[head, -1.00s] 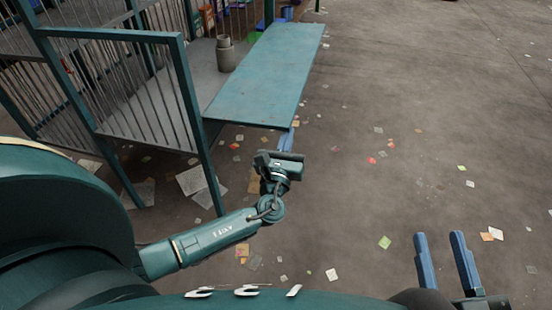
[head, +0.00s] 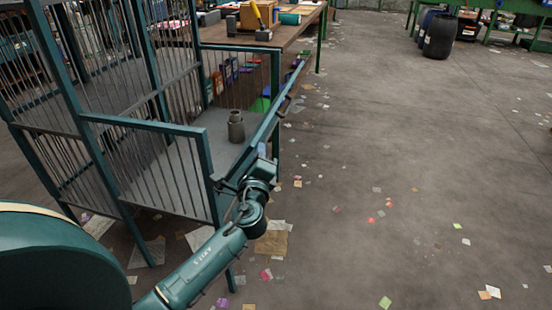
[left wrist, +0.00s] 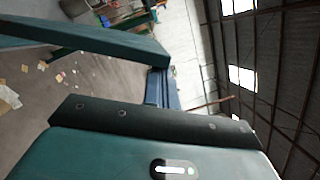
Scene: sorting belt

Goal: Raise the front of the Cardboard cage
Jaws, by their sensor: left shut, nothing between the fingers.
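The cage (head: 208,150) is a teal metal frame with grey bars and a grey floor, at the left of the head view. Its front (head: 283,98) is a teal panel, tilted steeply up and seen almost edge-on. My left gripper (head: 260,172) is at the near end of the panel, on its outer side. Its blue fingers (left wrist: 160,88) are shut with nothing between them, close to a teal bar (left wrist: 85,40) in the left wrist view. I cannot tell whether they touch it. My right gripper is not in view.
A grey metal can (head: 236,127) stands on the cage floor. A wooden workbench (head: 300,32) with tools is behind. Dark barrels (head: 440,35) stand far back right. The concrete floor (head: 400,150) at right is open, with scattered paper scraps.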

